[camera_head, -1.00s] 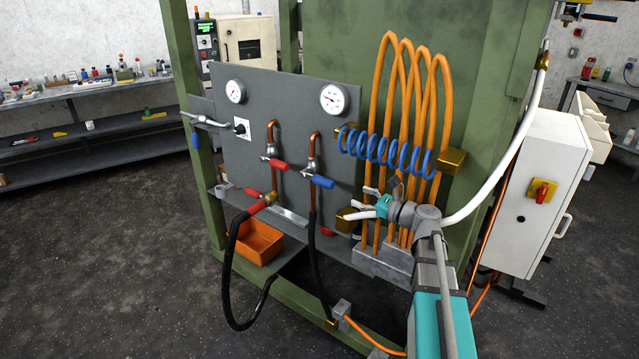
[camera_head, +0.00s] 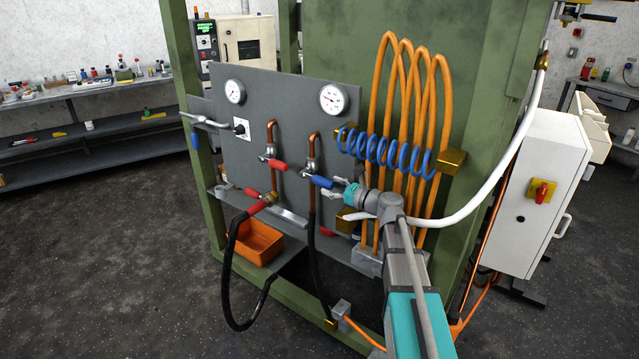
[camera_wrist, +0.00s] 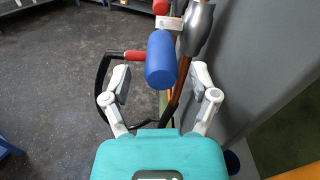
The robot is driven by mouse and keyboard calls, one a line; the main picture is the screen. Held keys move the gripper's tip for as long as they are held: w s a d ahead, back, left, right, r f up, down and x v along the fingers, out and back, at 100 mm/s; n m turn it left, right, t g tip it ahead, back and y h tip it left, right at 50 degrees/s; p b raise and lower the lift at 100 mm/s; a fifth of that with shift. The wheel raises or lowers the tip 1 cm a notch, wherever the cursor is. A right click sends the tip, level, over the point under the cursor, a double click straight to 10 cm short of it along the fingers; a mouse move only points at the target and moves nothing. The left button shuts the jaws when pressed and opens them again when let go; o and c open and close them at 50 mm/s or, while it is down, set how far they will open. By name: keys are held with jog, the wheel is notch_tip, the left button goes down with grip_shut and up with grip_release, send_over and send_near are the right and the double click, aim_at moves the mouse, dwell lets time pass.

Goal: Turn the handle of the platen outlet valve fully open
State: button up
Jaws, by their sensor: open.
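A valve with a blue handle (camera_head: 321,181) sits on the right copper pipe (camera_head: 313,150) of the grey panel; the handle points right, across the pipe, toward my gripper. My gripper (camera_head: 337,187) is open and empty, just right of the handle's end. In the wrist view the blue handle (camera_wrist: 160,62) lies between the lines of my two fingers (camera_wrist: 160,97), with a gap on each side; whether its end is inside the fingertips is hard to tell. A red-handled valve (camera_head: 278,164) sits on the left pipe. No label shows which is the platen outlet.
Black hoses (camera_head: 313,245) hang below the valves. An orange bin (camera_head: 257,242) stands at the lower left. Two gauges (camera_head: 333,98) are above.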

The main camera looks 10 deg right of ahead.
aim_at(313, 179)
jog(key=shift+x, duration=1.9)
jog(key=shift+c, duration=0.2)
grip_shut()
jog(key=shift+a, duration=0.2)
